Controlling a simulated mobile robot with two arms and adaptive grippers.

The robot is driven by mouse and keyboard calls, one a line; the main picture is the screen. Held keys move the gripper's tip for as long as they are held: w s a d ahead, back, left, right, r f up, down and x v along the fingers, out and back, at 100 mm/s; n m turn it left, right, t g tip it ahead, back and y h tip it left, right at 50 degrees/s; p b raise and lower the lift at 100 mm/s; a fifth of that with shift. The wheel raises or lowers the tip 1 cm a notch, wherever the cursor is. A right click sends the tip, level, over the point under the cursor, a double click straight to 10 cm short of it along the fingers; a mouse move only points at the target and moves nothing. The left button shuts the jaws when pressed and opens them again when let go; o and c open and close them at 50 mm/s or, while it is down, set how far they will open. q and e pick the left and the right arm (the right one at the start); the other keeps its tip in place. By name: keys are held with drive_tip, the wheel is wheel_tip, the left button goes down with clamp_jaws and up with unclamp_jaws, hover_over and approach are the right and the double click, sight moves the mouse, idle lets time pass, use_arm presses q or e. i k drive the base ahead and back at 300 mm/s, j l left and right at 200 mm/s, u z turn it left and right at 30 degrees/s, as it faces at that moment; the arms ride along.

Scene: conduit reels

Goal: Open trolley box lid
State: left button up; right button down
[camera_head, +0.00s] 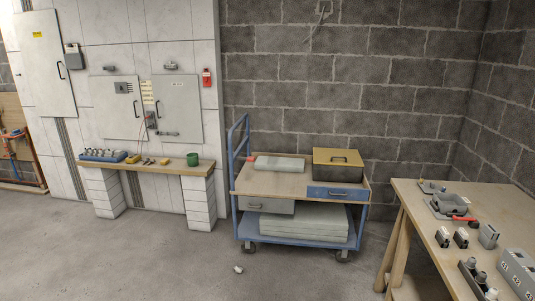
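A blue trolley (241,218) with a wooden top stands against the block wall, right of centre. On its top right sits a dark box (338,175) with a tan lid (339,157). The lid lies shut on the box and has a dark handle on its front part. The inside of the box is hidden. Neither of my grippers is in view.
The trolley top also bears a grey flat case (279,164). Below are a grey drawer (266,206) and a blue drawer (340,194). A wooden workbench (416,204) with fittings stands at right. A small object (238,269) lies on the otherwise clear floor (150,260) before the trolley.

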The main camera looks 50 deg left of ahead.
sight(323, 156)
drive_tip(key=u, duration=1.3)
drive_tip(key=z, duration=0.4)
drive_tip(key=i+j+z, duration=0.8)
drive_tip(key=i+j, duration=0.15)
